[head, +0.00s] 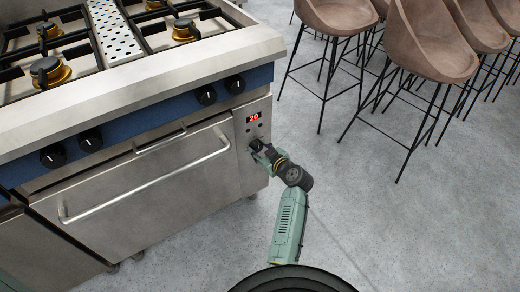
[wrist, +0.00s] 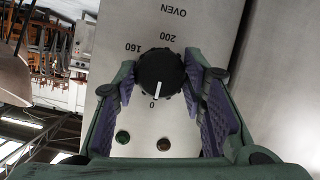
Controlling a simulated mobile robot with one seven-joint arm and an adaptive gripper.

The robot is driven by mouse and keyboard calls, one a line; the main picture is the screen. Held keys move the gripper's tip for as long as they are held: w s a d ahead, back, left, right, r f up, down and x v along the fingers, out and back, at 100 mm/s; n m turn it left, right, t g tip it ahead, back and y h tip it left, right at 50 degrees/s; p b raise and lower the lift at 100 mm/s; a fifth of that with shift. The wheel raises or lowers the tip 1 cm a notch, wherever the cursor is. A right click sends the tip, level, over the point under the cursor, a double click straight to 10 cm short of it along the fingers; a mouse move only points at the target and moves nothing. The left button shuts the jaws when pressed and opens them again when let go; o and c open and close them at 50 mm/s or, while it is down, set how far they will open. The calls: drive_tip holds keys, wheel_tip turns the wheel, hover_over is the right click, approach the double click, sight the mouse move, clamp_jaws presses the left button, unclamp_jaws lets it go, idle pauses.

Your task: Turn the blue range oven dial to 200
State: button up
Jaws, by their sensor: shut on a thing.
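The blue range (head: 120,120) stands at the left of the head view. At the right end of its front is a steel oven panel (head: 253,104) with a red display reading 20 (head: 254,117). In the wrist view the round black oven dial (wrist: 158,70) sits below the upside-down words OVEN, 200 and 160. Its white mark points down in the picture, at the 0. My gripper (head: 258,148) is shut on the dial, with purple finger pads on both sides of it. In the head view my gripper hides the dial.
Several black burner knobs (head: 90,140) line the blue strip. The oven door with its long handle (head: 150,184) lies left of the panel. Two small indicator lamps (wrist: 163,144) show near the dial. Brown bar stools (head: 430,45) stand at the back right. The grey floor (head: 400,230) at the right front is clear.

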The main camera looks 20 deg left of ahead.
drive_tip(key=shift+c, duration=0.7)
